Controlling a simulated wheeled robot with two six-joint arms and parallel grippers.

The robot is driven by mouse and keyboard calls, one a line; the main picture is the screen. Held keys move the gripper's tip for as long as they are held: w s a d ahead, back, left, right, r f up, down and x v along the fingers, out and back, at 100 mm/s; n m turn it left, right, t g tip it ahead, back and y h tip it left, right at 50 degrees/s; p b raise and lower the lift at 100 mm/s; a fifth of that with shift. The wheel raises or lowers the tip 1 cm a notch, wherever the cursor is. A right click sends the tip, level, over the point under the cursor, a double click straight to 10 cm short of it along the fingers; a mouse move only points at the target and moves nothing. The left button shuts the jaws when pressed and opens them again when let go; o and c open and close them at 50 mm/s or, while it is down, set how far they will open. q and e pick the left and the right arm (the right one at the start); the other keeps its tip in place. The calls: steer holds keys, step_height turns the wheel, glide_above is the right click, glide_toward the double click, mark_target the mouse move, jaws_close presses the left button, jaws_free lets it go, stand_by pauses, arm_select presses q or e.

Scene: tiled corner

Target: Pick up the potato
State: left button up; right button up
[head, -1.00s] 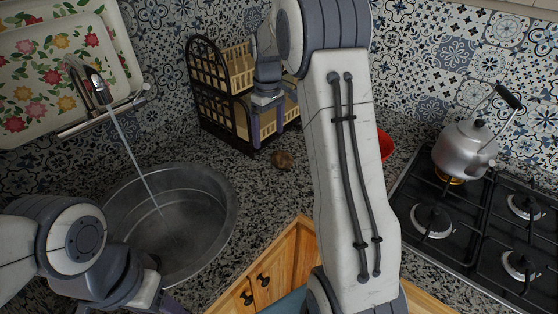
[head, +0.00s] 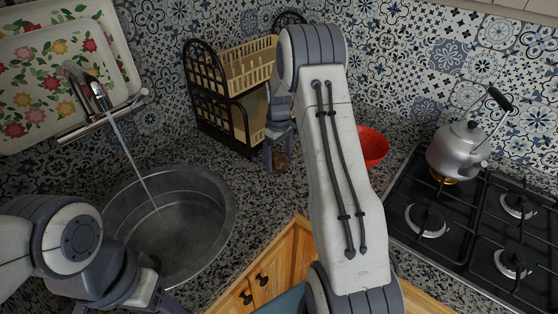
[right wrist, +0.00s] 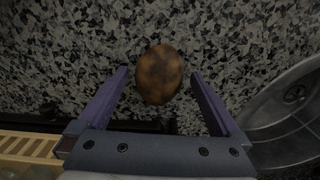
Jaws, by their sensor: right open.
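The potato (head: 281,162) is brown and lies on the speckled granite counter, in front of the two-tier rack. In the right wrist view the potato (right wrist: 160,75) shows whole, between and slightly beyond the fingertips. My right gripper (head: 279,158) is open and points down over the potato, with its fingers partly hiding it in the head view. In the right wrist view the open fingers (right wrist: 159,80) stand on either side of the potato with gaps, holding nothing. My left gripper (head: 168,302) shows only partly at the bottom left edge; its fingertips are cut off.
A two-tier rack (head: 204,101) stands just behind the potato. A metal sink (head: 215,233) with running water is at left. A red bowl (head: 373,146) sits right of my arm. A kettle (head: 455,152) stands on the gas stove (head: 400,214). Counter around the potato's front is clear.

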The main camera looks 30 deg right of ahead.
steer(key=shift+f, duration=0.1)
steer(key=c, duration=1.5)
steer(key=shift+c, duration=0.2)
